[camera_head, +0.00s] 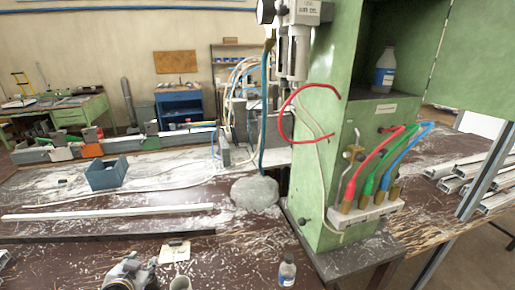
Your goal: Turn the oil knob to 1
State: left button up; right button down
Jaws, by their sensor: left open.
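A grey-white air service unit (297,14) with a small label and a clear bowl (293,55) is mounted on the left side of the green machine column (335,120), at the top of the view. A round dark-rimmed part (265,11) sticks out at its left. The unit's top is cut off by the picture edge. I cannot pick out the oil knob or read any number on it. My left gripper (130,274) is low at the bottom edge, above the bench, partly cut off and far below the unit. It is open. My right gripper is not in view.
A red hose (283,122) loops out from the column. Coloured hoses (375,170) run to a fitting block at its lower right. A small bottle (287,270), a cup (180,283) and a blue bin (107,174) stand on the bench. A grey lump (255,192) lies beside the column.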

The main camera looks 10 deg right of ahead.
pick_arm(q)
jog(key=w+d+r+m+t+h, duration=0.2)
jog(key=w+d+r+m+t, duration=0.15)
jog(key=r, duration=0.85)
jog(key=w+d+r+m+t+h, duration=0.2)
jog(key=w+r+m+t, duration=0.15)
jog(key=r, duration=0.75)
jog(key=w+d+r+m+t+h, duration=0.2)
jog(key=w+r+m+t, duration=0.15)
jog(key=r, duration=0.85)
jog(key=s+d+r+n+g+h, duration=0.4)
jog(key=s+r+n+g, duration=0.1)
jog(key=r+n, duration=0.4)
jog(key=s+d+r+n+g+h, duration=0.4)
jog(key=s+d+r+n+g, duration=0.1)
jog(key=r+n+g, duration=0.3)
jog(key=s+d+r+n+g+h, duration=0.4)
jog(key=s+r+n+g, duration=0.2)
jog(key=r+n, duration=0.4)
jog(key=shift+s+d+n+g, duration=0.15)
jog(key=shift+d+n+g, duration=0.25)
jog(key=shift+n+g, duration=0.4)
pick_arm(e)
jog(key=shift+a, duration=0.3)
